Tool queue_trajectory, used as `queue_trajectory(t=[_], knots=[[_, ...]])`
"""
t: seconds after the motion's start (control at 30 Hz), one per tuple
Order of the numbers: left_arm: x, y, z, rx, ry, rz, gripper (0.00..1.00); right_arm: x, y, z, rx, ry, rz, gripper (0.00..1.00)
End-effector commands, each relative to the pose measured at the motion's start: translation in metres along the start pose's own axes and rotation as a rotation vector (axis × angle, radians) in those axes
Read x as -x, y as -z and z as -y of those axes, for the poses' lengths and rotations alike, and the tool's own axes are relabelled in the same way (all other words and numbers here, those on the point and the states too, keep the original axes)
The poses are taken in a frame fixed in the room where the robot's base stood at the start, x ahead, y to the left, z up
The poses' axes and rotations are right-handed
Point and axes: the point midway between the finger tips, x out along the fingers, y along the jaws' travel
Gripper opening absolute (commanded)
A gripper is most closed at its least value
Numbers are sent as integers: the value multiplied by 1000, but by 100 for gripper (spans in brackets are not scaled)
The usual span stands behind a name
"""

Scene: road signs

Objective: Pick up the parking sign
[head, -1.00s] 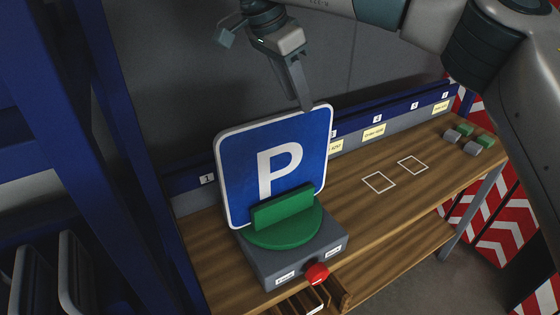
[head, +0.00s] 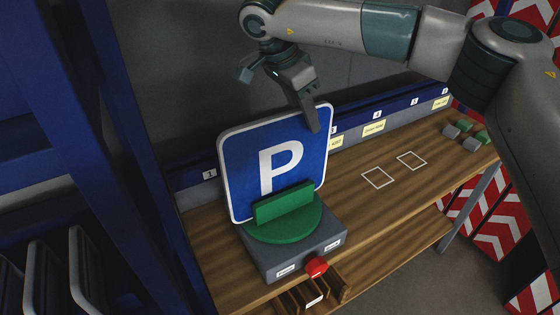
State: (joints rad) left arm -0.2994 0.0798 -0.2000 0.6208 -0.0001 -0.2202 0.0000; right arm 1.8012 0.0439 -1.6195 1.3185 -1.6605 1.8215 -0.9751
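The parking sign (head: 275,160) is a blue square plate with a white P and white border. It stands nearly upright in a green holder (head: 285,213) on a grey box with a red button. My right gripper (head: 314,128) is over the sign's top edge near its upper right corner. One dark finger shows in front of the sign's face. The other finger is hidden, so I cannot tell whether the gripper is open or closed on the plate. My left gripper is not in view.
The grey box (head: 300,255) stands on a wooden bench (head: 350,215) with open drawers (head: 315,295) below. Small grey and green blocks (head: 470,140) lie at the far right. The bench middle with two white outlined squares is clear. Blue uprights stand left.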

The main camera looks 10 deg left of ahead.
Motion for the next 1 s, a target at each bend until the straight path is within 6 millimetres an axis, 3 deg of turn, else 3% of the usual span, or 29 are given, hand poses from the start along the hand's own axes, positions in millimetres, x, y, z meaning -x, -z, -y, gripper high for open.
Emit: queue_trajectory(t=[0.47, 0.8, 1.0], knots=[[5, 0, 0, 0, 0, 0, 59, -5, -1, 1, 0, -1, 0, 34], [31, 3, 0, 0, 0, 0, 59, -37, -8, 7, 1, -2, 1, 34], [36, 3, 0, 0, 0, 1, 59, -54, -9, 7, 1, 0, 0, 34]])
